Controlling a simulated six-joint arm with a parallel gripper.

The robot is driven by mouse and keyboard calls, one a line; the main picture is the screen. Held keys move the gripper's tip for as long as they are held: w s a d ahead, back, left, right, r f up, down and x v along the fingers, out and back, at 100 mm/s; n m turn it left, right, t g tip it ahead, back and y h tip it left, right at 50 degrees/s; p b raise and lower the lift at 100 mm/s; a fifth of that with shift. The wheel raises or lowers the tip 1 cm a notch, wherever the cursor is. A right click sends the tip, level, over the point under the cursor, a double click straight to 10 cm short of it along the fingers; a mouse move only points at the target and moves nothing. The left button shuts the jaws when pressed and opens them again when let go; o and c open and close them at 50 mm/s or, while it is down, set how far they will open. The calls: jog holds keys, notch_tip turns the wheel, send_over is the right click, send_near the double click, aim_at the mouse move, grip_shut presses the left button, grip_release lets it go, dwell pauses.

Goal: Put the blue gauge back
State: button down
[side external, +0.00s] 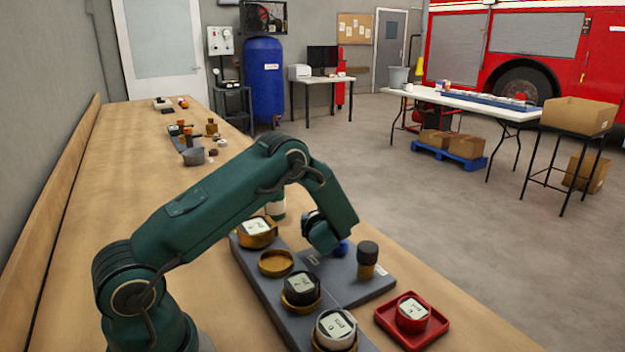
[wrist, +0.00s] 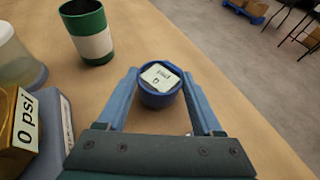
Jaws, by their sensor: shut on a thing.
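The blue gauge (wrist: 160,97), with a white "psi" label on its face, sits between the two fingers of my gripper (wrist: 160,82) in the wrist view. My gripper is shut on it. An empty brass ring holder (side external: 276,263) stands on the grey rack (side external: 262,283), left of my gripper.
On the rack are a brass gauge (side external: 257,228), a black gauge (side external: 301,286) and a white gauge (side external: 336,326). A black-topped brass post (side external: 367,257) stands close right of my gripper. A red gauge (side external: 411,312) sits in a red tray (side external: 440,325). A green-and-white cup (wrist: 88,34) is nearby.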

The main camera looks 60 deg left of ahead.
jog(key=shift+f, duration=0.35)
jog(key=shift+c, duration=0.2)
grip_release()
jog(key=shift+r, duration=0.1)
